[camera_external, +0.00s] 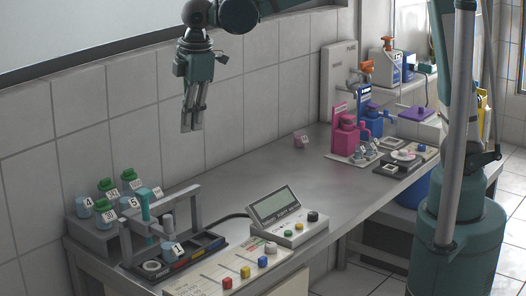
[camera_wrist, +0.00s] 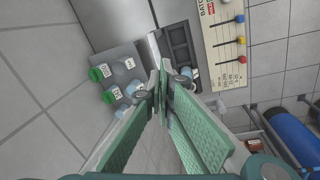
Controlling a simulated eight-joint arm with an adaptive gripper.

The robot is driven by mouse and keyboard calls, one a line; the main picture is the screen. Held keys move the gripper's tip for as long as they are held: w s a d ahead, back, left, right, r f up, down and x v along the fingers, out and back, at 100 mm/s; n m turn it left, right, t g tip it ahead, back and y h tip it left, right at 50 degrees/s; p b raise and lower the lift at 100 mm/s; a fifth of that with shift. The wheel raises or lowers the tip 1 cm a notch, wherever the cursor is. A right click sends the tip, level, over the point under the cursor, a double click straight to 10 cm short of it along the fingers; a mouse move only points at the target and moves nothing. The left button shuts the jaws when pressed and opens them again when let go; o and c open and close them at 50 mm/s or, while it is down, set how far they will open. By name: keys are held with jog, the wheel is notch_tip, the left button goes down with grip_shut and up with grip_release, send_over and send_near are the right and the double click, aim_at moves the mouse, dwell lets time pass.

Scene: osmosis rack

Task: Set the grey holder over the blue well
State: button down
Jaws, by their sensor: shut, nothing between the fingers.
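A dark rack (camera_external: 207,252) with red, yellow and blue marks along its front edge sits at the near left of the bench; it also shows in the wrist view (camera_wrist: 181,45). The blue mark (camera_external: 213,243) is at its right end. A grey frame with a crossbar (camera_external: 168,200) stands over the rack, with a teal upright piece (camera_external: 145,205) beside the bar. I cannot tell for sure which grey part is the holder, and the well openings are mostly hidden. My gripper (camera_external: 191,129) is shut and empty, high above the bench and clear of the rack.
A grey block (camera_external: 84,232) with several green-capped bottles stands left of the rack. A slider panel (camera_external: 225,275) and a screen console (camera_external: 285,215) lie in front and to the right. Pink and blue apparatus (camera_external: 346,138) stands farther right. Mid-bench is mostly clear.

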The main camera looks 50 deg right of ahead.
jog(key=s+a+f+n+h+p, duration=0.1)
jog(key=s+a, duration=0.3)
jog(key=a, duration=0.6)
jog(key=s+a+f+n+p, duration=0.3)
jog(key=s+a, duration=0.1)
jog(key=a, duration=0.6)
jog(key=s+a+f+n+h+p, duration=0.1)
jog(key=s+a, duration=0.3)
jog(key=a, duration=0.7)
jog(key=shift+s+f+n+g+h+p, duration=0.35)
jog(key=shift+f+n+p, duration=0.2)
jog(key=shift+n, duration=0.35)
jog(key=shift+d+f, duration=0.1)
jog(key=w+d+f+p, duration=0.1)
jog(key=d+f, duration=0.5)
jog(key=f, duration=0.3)
jog(key=shift+w+f, duration=0.3)
jog(key=shift+d, duration=0.15)
jog(key=d+b, duration=0.4)
jog(key=d, duration=1.7)
jog(key=shift+d, duration=0.25)
